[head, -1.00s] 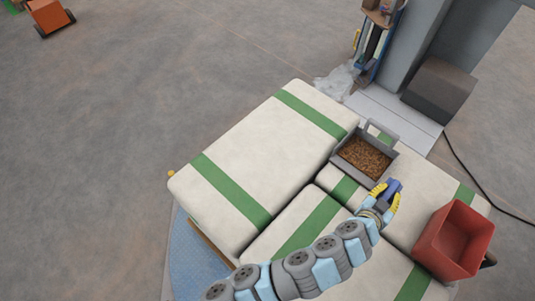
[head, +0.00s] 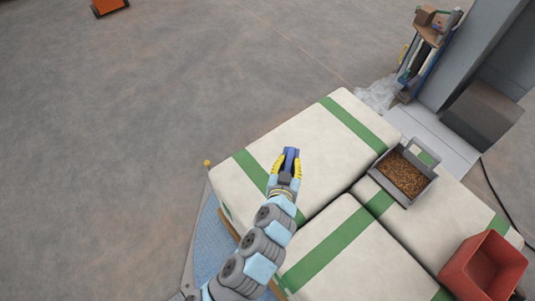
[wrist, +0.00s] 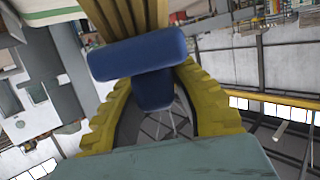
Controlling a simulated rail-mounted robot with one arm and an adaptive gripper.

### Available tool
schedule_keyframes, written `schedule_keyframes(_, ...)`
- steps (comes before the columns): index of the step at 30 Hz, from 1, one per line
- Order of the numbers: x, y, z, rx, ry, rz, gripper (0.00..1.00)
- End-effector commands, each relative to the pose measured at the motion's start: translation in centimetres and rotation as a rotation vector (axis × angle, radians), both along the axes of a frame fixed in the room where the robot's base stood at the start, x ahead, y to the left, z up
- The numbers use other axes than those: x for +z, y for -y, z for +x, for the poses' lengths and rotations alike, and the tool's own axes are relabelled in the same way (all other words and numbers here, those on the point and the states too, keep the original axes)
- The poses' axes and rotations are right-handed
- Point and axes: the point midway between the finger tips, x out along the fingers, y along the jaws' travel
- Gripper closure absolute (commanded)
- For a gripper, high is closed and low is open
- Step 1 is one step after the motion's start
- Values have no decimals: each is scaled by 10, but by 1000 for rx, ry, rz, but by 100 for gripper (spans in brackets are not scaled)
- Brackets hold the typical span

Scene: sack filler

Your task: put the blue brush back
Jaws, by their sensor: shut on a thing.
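My gripper (head: 286,166) has yellow fingers and is shut on the blue brush (head: 291,154). In the head view it is over the left white sack, and its height above the sack is hard to tell. In the wrist view the brush's blue body (wrist: 137,54) lies across between the yellow fingers, with tan bristles (wrist: 122,18) pointing to the top of the picture. The brush's place is not clear in these views.
White sacks with green bands (head: 335,240) lie on a pallet. A grey scoop of brown pellets (head: 431,188) and a red bin (head: 459,270) stand on the right sacks. A stand with a small shelf (head: 427,36) is at top right, beside a grey column (head: 485,50) and clear plastic (head: 377,94).

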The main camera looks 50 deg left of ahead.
Motion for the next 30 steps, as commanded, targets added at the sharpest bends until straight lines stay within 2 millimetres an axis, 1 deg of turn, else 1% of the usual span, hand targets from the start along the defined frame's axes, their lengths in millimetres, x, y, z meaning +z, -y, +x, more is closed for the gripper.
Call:
schedule_keyframes(1,3,-8,-8,23,1,-1,100)
schedule_keyframes(3,4,-16,-17,46,1,-1,100)
schedule_keyframes(6,6,-23,-25,67,2,0,100)
schedule_keyframes(10,4,-29,-25,77,2,1,100)
schedule_keyframes(13,0,-36,-15,77,4,3,100)
schedule_keyframes(16,-9,-45,-2,78,2,2,100)
schedule_keyframes(28,-35,-78,48,78,3,1,100)
schedule_keyframes(30,-44,-82,54,77,5,0,100)
